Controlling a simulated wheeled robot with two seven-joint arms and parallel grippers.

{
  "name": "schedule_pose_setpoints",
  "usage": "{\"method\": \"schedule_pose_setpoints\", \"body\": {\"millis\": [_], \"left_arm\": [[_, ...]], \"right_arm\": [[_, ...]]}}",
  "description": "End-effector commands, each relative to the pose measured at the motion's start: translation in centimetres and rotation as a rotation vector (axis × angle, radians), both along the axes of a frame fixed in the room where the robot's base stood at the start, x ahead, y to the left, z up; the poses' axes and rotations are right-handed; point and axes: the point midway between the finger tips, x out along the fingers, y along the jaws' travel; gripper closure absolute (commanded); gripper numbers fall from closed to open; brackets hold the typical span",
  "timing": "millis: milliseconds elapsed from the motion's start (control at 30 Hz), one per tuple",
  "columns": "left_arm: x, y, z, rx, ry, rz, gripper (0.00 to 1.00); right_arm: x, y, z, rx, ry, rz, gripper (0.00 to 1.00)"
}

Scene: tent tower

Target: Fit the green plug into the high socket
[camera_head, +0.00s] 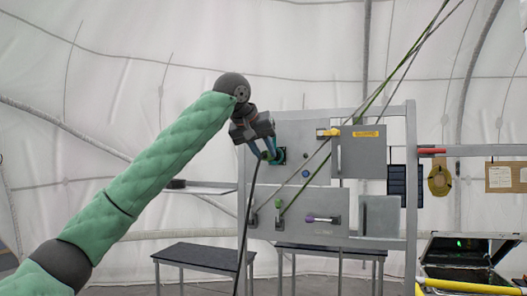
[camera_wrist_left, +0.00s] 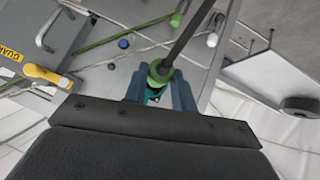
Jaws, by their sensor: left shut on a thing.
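My left gripper (camera_head: 268,150) is at the upper left of the grey panel, with its blue-grey fingers pointing at it. In the left wrist view, the fingers (camera_wrist_left: 160,92) are shut on the green plug (camera_wrist_left: 159,71), and a black cable runs from the plug. The high socket (camera_head: 280,157), a teal ring on a dark plate, is right at the fingertips in the head view. Teal also shows between the fingers in the wrist view. The fingers hide much of the plug and socket, so I cannot tell whether the plug is seated. My right gripper is not in view.
The grey panel (camera_head: 318,174) carries a yellow handle (camera_head: 328,132), a blue knob (camera_head: 305,173), a purple-ended lever (camera_head: 322,219) and grey doors. Taut green and pale ropes cross its front. The black cable (camera_head: 247,215) hangs down. Dark tables (camera_head: 205,256) stand below.

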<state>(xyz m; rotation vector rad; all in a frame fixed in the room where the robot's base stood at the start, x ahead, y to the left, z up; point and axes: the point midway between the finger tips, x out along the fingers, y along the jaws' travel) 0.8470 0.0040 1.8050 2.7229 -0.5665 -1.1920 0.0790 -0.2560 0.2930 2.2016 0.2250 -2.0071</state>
Motion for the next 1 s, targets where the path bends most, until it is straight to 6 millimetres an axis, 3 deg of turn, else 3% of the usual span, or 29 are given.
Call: {"method": "schedule_pose_setpoints", "body": {"millis": [467, 1000], "left_arm": [[0.0, 0.0, 0.1, 0.000, 0.000, 0.000, 0.97], [0.0, 0.0, 0.1, -0.001, 0.000, -0.001, 0.97]], "right_arm": [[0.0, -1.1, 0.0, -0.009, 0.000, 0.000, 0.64], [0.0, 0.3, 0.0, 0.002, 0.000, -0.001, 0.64]]}}
